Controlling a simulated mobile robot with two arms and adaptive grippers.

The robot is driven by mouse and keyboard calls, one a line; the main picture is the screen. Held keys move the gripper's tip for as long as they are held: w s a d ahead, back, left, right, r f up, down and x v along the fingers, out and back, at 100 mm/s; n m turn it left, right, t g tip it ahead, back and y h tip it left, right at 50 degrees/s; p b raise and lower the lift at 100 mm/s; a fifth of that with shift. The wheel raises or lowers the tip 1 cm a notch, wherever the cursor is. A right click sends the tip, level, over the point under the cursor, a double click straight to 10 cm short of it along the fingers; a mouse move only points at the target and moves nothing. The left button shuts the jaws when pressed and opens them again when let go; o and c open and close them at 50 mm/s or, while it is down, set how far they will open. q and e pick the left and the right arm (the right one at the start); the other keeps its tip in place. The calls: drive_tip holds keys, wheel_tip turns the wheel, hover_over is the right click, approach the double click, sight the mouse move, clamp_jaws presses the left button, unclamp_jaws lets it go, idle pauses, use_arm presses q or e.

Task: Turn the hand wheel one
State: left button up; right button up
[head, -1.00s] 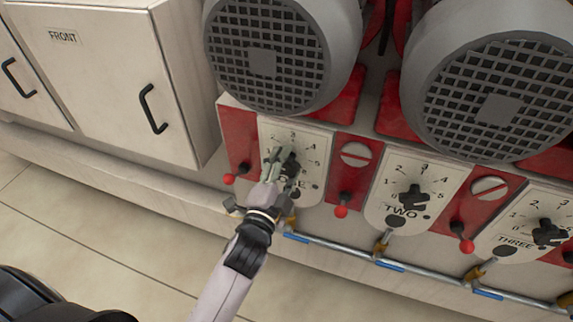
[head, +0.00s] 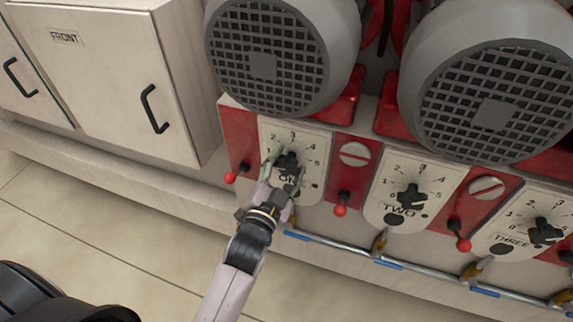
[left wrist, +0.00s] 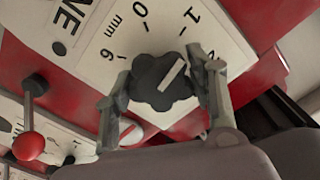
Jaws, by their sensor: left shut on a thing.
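Hand wheel one is a black lobed knob (head: 287,160) on a white dial plate (head: 310,145) marked with numbers, below the left motor. My left gripper (head: 284,174) reaches it from below, one finger on each side. In the left wrist view the knob (left wrist: 158,88) sits between the two fingers of my left gripper (left wrist: 160,76), which is shut on it. A pale pointer line on the knob slants up to the right there. The fingers and wrist cover part of the plate's lettering in the head view. My right gripper is not in view.
Red-balled levers (head: 340,210) stick out beside the dials. Knobs two (head: 410,197) and three (head: 545,232) are to the right. A pipe (head: 345,248) runs along the front below. A grey motor (head: 268,55) overhangs the dial.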

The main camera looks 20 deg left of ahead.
use_arm(q)
drive_tip(key=shift+f, duration=0.1)
drive_tip(key=o, duration=1.2)
drive_tip(key=shift+c, duration=0.2)
drive_tip(key=s, duration=1.2)
drive_tip(key=shift+a, duration=0.2)
